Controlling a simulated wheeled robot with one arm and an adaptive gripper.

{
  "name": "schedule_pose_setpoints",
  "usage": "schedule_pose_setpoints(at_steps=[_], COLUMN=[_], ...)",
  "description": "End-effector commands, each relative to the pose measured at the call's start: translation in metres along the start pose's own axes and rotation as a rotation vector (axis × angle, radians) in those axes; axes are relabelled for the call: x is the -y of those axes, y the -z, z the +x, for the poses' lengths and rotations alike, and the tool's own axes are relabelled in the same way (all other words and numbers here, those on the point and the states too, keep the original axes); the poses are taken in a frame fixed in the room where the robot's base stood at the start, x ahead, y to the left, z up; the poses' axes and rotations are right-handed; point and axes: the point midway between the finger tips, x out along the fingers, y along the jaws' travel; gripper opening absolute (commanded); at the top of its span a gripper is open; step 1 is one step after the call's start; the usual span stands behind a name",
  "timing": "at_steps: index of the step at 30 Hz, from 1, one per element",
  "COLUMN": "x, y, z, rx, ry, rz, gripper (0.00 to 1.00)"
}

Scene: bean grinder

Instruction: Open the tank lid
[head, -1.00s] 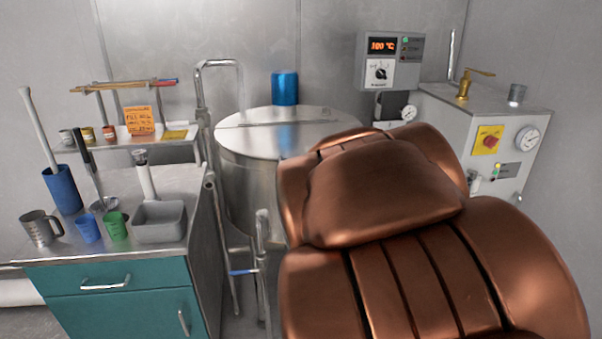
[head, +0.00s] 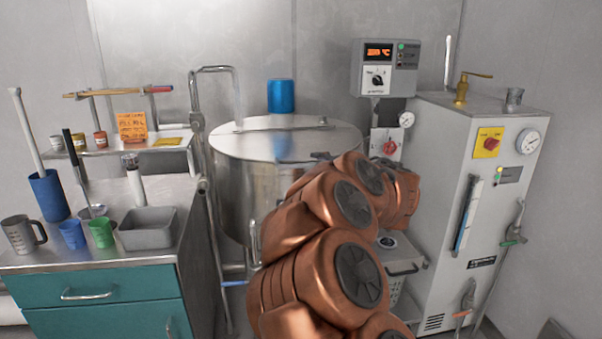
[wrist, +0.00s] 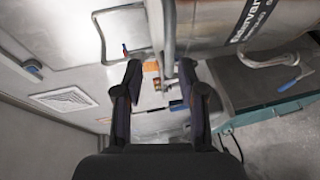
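The steel tank (head: 232,185) stands at the back middle in the head view. Its round lid (head: 255,146) lies flat and closed on top, with a thin bar (head: 280,126) across its rear part. My copper arm covers the tank's lower right front. In the head view my gripper is mostly hidden behind the arm; only a dark part shows by the lid's front right edge. In the wrist view my gripper (wrist: 160,80) has its two dark fingers apart, with nothing clearly held between them. A metal body with a black label (wrist: 255,22), probably the tank, is at upper right there.
A bench with teal drawers (head: 98,290) carrying cups and a grey bin (head: 148,228) stands left. A pipe (head: 197,120) rises beside the tank. A blue cylinder (head: 281,96) is behind the lid. A control box (head: 386,68) and white cabinet (head: 448,180) are right.

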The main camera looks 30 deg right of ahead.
Motion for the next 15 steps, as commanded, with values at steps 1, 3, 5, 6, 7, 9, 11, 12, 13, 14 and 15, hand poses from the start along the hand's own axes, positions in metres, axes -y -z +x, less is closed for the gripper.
schedule_pose_setpoints(at_steps=[1,3,5,6,7,9,11,12,13,14,15], x=[0.006,0.011,0.012,0.012,0.012,0.012,0.013,0.013,0.013,0.014,0.014], y=[0.001,0.003,0.004,0.004,0.004,0.005,0.005,0.005,0.005,0.005,0.005], z=[0.001,0.002,0.003,0.004,0.006,0.010,0.015,0.019,0.022,0.025,0.030], rx=[-0.020,-0.038,-0.045,-0.047,-0.048,-0.049,-0.049,-0.049,-0.048,-0.047,-0.046], ry=[0.008,0.016,0.018,0.019,0.019,0.019,0.019,0.019,0.019,0.020,0.020], rz=[-0.006,-0.011,-0.012,-0.013,-0.013,-0.012,-0.011,-0.010,-0.009,-0.009,-0.008], gripper=[0.40,0.40,0.40,0.40,0.40,0.40,0.40,0.40,0.40,0.40,0.40])
